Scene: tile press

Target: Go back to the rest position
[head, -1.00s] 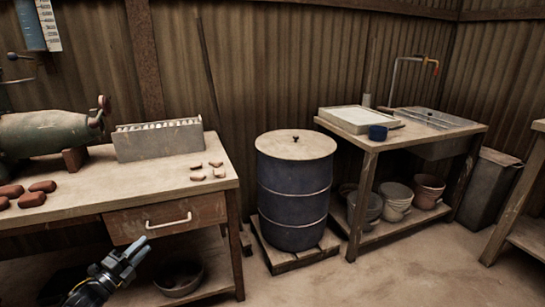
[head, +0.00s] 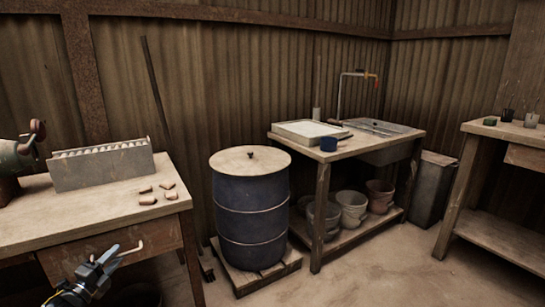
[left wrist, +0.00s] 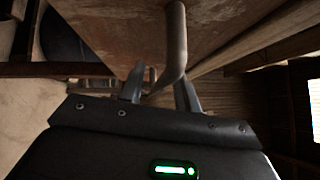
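My left gripper (head: 108,256) is low at the left in the head view, in front of the workbench drawer (head: 60,262). In the left wrist view its two fingers (left wrist: 160,92) stand apart with a gap between them, and nothing is clearly held. The drawer's pale metal handle (head: 131,250) is close to the fingertips in the head view. In the left wrist view the handle (left wrist: 176,45) runs down in front of the fingers; I cannot tell whether it touches them. The drawer looks shut. My right gripper is out of view.
The workbench (head: 95,212) carries a grey rack (head: 102,166) and several small clay pieces (head: 149,200). A blue drum (head: 250,215) stands on a pallet right of it. Beyond are a sink bench (head: 318,158) and another table (head: 500,132). Open floor lies front right.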

